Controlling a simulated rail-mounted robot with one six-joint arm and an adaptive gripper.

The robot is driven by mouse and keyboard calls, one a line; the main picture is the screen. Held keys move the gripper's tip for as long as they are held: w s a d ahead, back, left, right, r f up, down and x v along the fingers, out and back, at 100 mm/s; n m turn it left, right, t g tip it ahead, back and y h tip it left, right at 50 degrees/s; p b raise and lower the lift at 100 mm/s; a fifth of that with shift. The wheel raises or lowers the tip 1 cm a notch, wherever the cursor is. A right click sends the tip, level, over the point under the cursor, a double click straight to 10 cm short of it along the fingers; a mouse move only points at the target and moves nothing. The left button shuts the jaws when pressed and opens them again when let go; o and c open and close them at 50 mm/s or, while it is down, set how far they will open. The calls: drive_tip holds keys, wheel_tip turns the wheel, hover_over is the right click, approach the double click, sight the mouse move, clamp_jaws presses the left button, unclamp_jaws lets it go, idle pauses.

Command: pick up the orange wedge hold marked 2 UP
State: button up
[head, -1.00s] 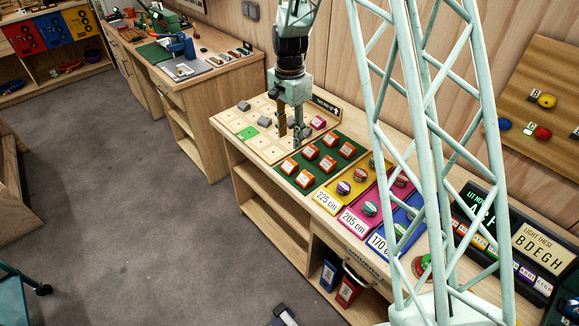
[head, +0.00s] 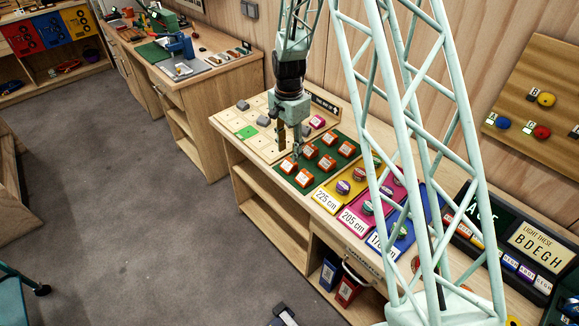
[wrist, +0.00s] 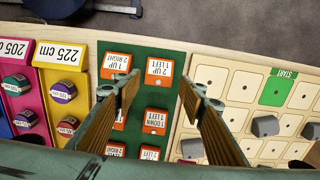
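Several orange wedge holds with white labels stand on a green mat (head: 296,187). In the wrist view the labels are upside down. One hold (wrist: 159,70) seems to read 2 UP with 1 LEFT; its front-row neighbour (wrist: 116,64) seems to read 1 UP, 2 RIGHT. The first appears to be the front hold nearest the grid board in the head view (head: 288,166). My gripper (head: 291,154) is open and empty, pointing down just above and behind that hold. In the wrist view its fingers (wrist: 158,88) spread on either side of the hold's column. Fingers partly hide other holds.
A cream grid board (head: 262,152) with grey blocks and a green START square lies left of the mat. Yellow, pink and blue height panels (head: 328,199) with round holds lie to the right. The wall rises behind; the bench's front edge is close.

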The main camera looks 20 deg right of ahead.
sight(290, 162)
drive_tip(key=shift+f, duration=0.7)
drive_tip(key=shift+f, duration=0.1)
drive_tip(key=shift+d+f, duration=0.1)
drive_tip(key=shift+f, duration=2.45)
drive_tip(key=shift+c, duration=0.9)
drive_tip(key=c, duration=0.5)
